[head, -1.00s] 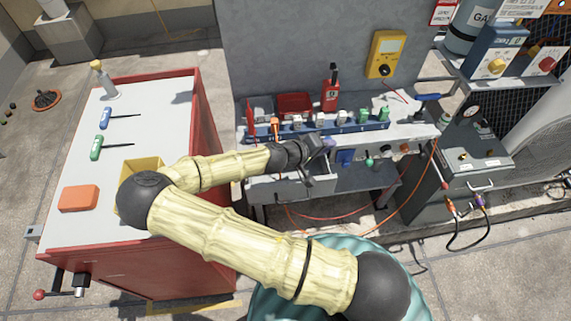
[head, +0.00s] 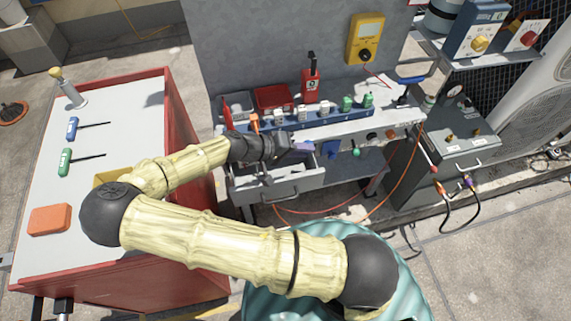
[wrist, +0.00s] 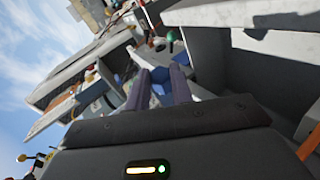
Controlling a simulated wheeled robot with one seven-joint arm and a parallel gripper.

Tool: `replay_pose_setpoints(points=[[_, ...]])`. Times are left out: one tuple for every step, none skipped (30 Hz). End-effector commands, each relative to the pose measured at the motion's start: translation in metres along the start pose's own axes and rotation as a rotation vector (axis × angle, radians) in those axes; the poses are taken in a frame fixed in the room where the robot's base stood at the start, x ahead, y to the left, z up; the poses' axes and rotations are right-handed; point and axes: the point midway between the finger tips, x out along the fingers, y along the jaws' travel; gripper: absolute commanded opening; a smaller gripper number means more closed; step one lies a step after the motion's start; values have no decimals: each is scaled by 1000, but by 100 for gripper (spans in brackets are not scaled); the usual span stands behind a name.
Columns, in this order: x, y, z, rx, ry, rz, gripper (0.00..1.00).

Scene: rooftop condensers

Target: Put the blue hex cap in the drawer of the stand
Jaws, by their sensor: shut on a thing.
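My gripper (head: 301,148) is at the stand (head: 405,119), over or just behind the open drawer (head: 283,191); the exact height above it is unclear. In the wrist view my gripper (wrist: 159,88) is shut on the blue hex cap (wrist: 160,74), which shows between its two fingers. In the head view the cap is too small and covered to make out clearly. The drawer is pale grey with a handle on its front and is pulled out toward me. My wrist hides part of its inside.
A blue rack (head: 325,133) with several fittings runs along the stand. Orange hoses (head: 398,166) hang at right. A grey machine (head: 452,150) stands beside it.

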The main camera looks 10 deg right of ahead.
Motion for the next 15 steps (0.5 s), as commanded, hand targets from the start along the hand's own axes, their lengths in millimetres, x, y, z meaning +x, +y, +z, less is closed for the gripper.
replay_pose_setpoints(points=[[6, -9, 2, -2, -1, 3, 0], [8, -14, 3, -3, -1, 3, 0], [12, -20, 4, -3, 0, 3, 0], [14, -25, 6, -2, -1, 2, 0], [17, -29, 7, -3, -1, 3, 0], [19, -34, 8, -3, 0, 2, 0], [20, -37, 8, -2, 0, 1, 0], [21, -39, 8, -1, 1, 1, 0], [22, -41, 8, -1, 1, 0, 0], [22, -42, 9, -1, 1, 0, 0], [22, -42, 9, 0, 1, -1, 0], [22, -42, 9, 0, 1, -1, 0], [22, -42, 9, 0, 1, -1, 0], [22, -42, 9, 0, 1, -1, 0], [22, -41, 9, 0, 1, -1, 0]])
